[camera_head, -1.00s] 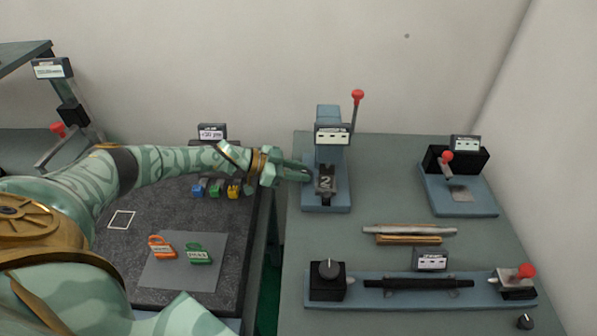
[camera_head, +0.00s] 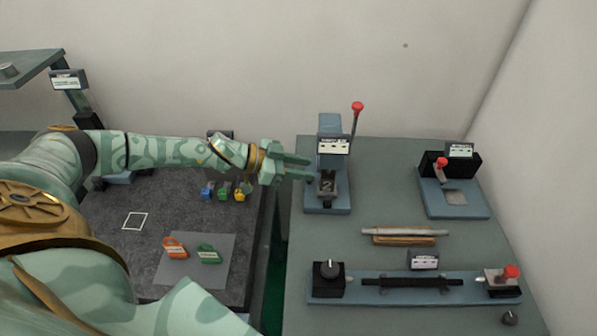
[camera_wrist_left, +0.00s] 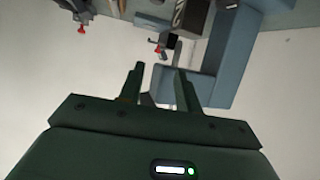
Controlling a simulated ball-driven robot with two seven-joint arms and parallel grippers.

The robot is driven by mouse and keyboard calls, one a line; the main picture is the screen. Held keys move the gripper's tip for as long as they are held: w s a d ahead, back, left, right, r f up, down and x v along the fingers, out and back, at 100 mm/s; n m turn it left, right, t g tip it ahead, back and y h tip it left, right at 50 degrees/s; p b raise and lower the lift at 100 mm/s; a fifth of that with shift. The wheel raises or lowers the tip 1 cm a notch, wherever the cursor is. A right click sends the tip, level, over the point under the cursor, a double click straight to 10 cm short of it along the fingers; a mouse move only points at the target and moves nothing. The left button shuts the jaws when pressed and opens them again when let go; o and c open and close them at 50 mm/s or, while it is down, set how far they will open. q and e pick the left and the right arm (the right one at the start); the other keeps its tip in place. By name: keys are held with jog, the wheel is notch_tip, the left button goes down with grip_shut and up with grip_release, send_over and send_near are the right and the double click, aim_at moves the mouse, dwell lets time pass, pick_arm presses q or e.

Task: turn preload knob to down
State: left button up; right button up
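A black block with a round dark knob (camera_head: 330,269) on top stands at the left end of a long blue rail (camera_head: 345,294). A smaller dark knob (camera_head: 511,317) sits at the bench's front right. No readable label shows which is the preload knob. My left gripper (camera_head: 311,168) is beside the blue press-like device (camera_head: 331,130) at the back, well behind and above both knobs. Its two fingers are apart with nothing held between them, as the left wrist view also shows (camera_wrist_left: 160,84). My right gripper is not in view.
A red-tipped lever (camera_head: 357,108) stands up from the press. A red-knobbed device (camera_head: 458,193) is at right. Rods (camera_head: 404,236) lie between the press and the rail, which carries a black bar (camera_head: 412,282). Bare bench lies around the rods.

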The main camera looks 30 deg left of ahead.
pick_arm(q)
jog(key=s+d+r, duration=0.2)
jog(key=s+d, duration=0.2)
jog(key=s, duration=0.2)
jog(key=shift+r+p, duration=0.4)
jog(key=shift+p, duration=0.05)
